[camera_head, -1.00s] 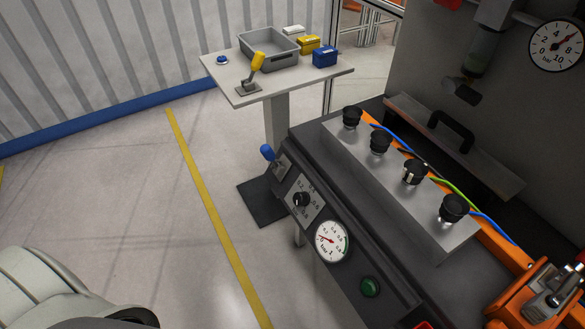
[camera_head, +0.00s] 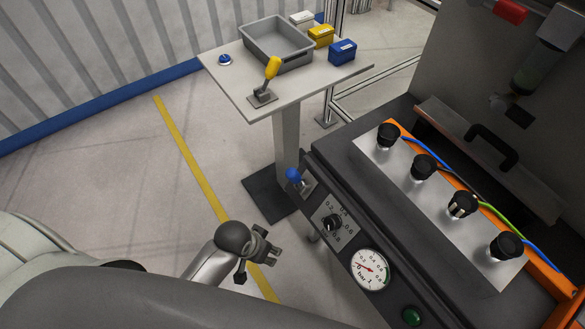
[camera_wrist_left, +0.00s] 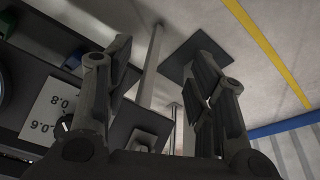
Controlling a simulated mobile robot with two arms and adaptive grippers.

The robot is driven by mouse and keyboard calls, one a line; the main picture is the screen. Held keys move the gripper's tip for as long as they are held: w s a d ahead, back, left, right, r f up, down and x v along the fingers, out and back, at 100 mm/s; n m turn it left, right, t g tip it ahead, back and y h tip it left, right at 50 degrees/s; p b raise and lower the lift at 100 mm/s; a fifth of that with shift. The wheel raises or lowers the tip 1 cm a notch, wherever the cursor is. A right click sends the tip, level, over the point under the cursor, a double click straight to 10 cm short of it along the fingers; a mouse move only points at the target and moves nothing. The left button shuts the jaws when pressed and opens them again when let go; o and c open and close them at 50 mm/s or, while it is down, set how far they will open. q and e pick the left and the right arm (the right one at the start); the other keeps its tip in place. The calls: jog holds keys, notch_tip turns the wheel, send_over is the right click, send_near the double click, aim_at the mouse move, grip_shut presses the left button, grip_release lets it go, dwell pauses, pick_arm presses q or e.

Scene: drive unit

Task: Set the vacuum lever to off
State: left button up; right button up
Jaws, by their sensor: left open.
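A lever with a blue knob (camera_head: 294,176) sits on the front edge of the dark machine, beside the dial plate (camera_head: 327,222). It leans up and left in the head view. I see no label naming it as the vacuum lever. My left gripper (camera_head: 270,248) is open and empty, below and left of the lever and apart from it. In the left wrist view the open fingers (camera_wrist_left: 165,90) frame the floor and a grey bracket (camera_wrist_left: 145,137); the blue knob is not clearly seen there. My right gripper is not in view.
A pressure gauge (camera_head: 370,269) and green button (camera_head: 411,316) follow along the machine front. A side table (camera_head: 225,80) holds a yellow-handled lever (camera_head: 272,68), a grey bin (camera_head: 285,58) and small boxes.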

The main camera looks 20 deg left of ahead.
pick_arm(q)
jog(key=w+d+r+h, duration=0.1)
jog(key=w+d+r, duration=0.3)
jog(key=w, duration=0.3)
jog(key=m+g+y+p, duration=0.1)
jog(key=m+g+p, duration=0.1)
jog(key=g, duration=0.1)
send_near(292, 170)
jog(key=shift+w+f, duration=0.15)
jog(key=shift+f, duration=0.05)
jog(key=f, duration=0.7)
jog(key=d+f+p, duration=0.1)
jog(key=f, duration=0.2)
jog(key=shift+f, duration=0.2)
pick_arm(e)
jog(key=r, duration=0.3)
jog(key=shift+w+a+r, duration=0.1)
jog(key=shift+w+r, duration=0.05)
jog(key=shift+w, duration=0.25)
pick_arm(q)
grip_shut()
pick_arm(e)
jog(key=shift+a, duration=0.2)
